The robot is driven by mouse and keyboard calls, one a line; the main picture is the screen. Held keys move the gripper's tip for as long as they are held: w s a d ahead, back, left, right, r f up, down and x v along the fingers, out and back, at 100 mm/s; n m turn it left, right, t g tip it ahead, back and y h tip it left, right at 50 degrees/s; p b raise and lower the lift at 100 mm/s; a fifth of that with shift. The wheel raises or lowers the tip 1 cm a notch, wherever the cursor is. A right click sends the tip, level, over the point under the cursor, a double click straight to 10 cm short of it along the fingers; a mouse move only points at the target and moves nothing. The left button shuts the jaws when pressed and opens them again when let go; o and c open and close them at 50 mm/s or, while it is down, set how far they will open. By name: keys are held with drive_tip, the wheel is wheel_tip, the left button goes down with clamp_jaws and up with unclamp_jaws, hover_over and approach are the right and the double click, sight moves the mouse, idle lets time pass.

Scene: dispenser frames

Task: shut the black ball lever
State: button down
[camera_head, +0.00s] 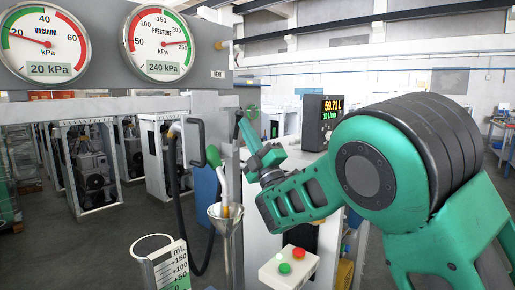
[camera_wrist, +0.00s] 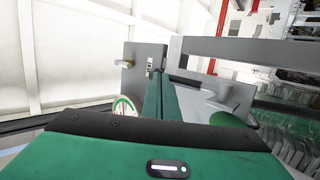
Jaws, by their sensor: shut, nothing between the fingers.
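My green gripper (camera_head: 243,122) reaches up and left toward the upright post below the gauge panel. In the wrist view its fingers (camera_wrist: 157,80) are together, with nothing between them, and point at the grey panel. A small dark lever-like piece (camera_head: 238,114) shows right at the fingertips in the head view. It may be the black ball lever, but it is too small to be sure. I cannot tell whether the fingers touch it. In the wrist view the lever is not clearly seen, and the fingers may hide it.
The gauge panel (camera_head: 106,85) carries a vacuum gauge (camera_head: 42,42) and a pressure gauge (camera_head: 158,43). A green-handled nozzle (camera_head: 213,156) and a funnel (camera_head: 226,212) are below. A measuring cylinder (camera_head: 153,250) and a button box (camera_head: 289,268) stand in front. A display (camera_head: 322,120) is to the right.

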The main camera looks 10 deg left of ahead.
drive_tip(key=shift+w+a+r, duration=0.3)
drive_tip(key=shift+a+r, duration=0.05)
drive_tip(key=shift+a, duration=0.2)
drive_tip(key=shift+w+a+r, duration=0.25)
drive_tip(key=shift+a+r, duration=0.05)
drive_tip(key=shift+a, duration=0.2)
drive_tip(key=shift+r, duration=0.1)
drive_tip(key=s+d, duration=0.9)
drive_tip(key=d, duration=0.1)
drive_tip(key=shift+s, duration=0.3)
drive_tip(key=shift+w+d, duration=0.1)
